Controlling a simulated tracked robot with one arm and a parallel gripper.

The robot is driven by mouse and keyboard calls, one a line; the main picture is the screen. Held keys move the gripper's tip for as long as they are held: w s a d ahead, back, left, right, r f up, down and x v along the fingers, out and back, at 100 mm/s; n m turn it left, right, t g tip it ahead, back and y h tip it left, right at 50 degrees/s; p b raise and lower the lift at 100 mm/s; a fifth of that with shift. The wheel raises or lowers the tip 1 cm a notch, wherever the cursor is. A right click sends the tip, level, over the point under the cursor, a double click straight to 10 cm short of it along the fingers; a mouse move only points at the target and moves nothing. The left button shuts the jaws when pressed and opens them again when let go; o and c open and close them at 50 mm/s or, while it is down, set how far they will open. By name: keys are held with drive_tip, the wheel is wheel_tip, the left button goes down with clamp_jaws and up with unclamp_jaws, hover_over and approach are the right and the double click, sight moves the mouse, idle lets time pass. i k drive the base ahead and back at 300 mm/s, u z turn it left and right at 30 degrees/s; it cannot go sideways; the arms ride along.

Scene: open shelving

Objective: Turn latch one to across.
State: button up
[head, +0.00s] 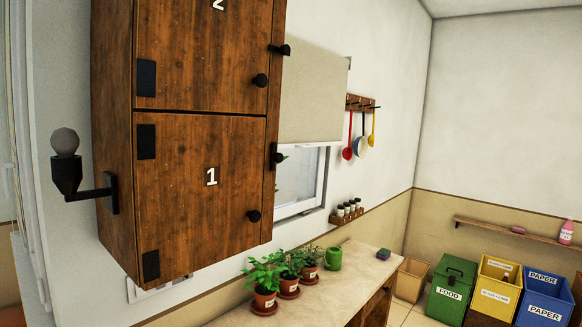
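A dark wooden wall cabinet (120,190) fills the left half of the head view. Its lower door (195,235) carries a white 1, looks closed, and has a round black knob (253,215). Black latch one (276,156) sits on the frame at that door's right edge and looks upright, along the frame. Above it, latch two (279,49) beside the door marked 2 looks horizontal, lying across the door's edge. My gripper is not in view, and nothing is seen touching either latch.
A lamp (66,165) juts from the cabinet's left side. Below are a counter (340,290) with several potted plants (265,280) and a green pot (334,258). A window (300,180) and hanging utensils (358,145) are behind. Labelled bins (497,290) stand at right.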

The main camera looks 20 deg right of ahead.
sight(278, 158)
drive_tip(key=k, duration=0.8)
drive_tip(key=z, duration=0.55)
drive_tip(key=i, duration=2.15)
drive_tip(key=u, duration=0.45)
